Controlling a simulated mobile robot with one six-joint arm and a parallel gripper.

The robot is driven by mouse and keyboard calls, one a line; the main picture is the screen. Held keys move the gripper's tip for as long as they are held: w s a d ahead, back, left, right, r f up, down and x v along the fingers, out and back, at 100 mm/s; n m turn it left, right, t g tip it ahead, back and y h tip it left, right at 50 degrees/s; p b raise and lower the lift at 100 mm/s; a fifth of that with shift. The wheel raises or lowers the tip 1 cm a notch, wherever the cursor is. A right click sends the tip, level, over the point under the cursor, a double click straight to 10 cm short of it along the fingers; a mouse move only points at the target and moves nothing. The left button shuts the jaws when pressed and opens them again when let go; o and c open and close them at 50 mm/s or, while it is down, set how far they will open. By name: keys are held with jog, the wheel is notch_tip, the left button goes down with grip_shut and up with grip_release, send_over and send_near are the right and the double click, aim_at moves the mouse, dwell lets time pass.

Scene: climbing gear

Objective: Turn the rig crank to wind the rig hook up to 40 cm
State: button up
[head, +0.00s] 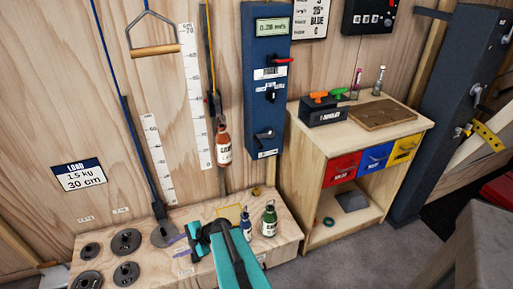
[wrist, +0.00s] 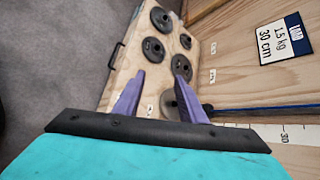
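The blue rig panel (head: 267,85) is on the wall in the head view. It has a small display (head: 273,26), apparently reading about 0.28, a red lever (head: 282,60), a black knob (head: 270,96) and a lower black handle that looks like the crank (head: 265,134). Left of it, a brown-orange bottle (head: 223,148) hangs from a cord beside a tall scale (head: 194,95); the hook itself is hard to make out. My gripper (head: 182,243) is low over the wooden bench, below and left of the panel. In the wrist view its purple fingers (wrist: 160,66) are apart and empty.
The wooden bench (head: 205,215) holds several dark weight discs (head: 126,241) and a green bottle (head: 269,218). A drawer cabinet (head: 345,220) stands right of the panel. A triangular handle (head: 154,50) hangs at upper left. A load sign (head: 79,175) reads 1.5 kg, 30 cm.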

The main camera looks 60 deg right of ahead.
jog(key=s+d+r+m+t+h, duration=0.1)
jog(key=d+r+m+t+h, duration=0.35)
jog(key=d, duration=0.65)
jog(key=s+d+r+m+t+h, duration=0.1)
jog(key=d+r+m+h, duration=0.1)
jog(key=d+r+m, duration=0.7)
jog(key=s+d+r+m+h, duration=0.4)
jog(key=s+d, duration=0.3)
jog(key=d, duration=0.4)
jog(key=s+d+r+m+h, duration=0.3)
jog(key=s+d+r+h, duration=0.2)
jog(key=s+d, duration=0.3)
jog(key=d, duration=0.3)
jog(key=shift+d+m+b, duration=0.3)
jog(key=shift+d+m, duration=0.05)
jog(key=shift+d, duration=0.05)
jog(key=shift+w+d+f+b, duration=0.2)
jog(key=shift+w+b, duration=0.1)
jog(key=shift+b, duration=0.85)
jog(key=b+x, duration=0.2)
jog(key=b, duration=0.5)
jog(key=shift+h, duration=0.25)
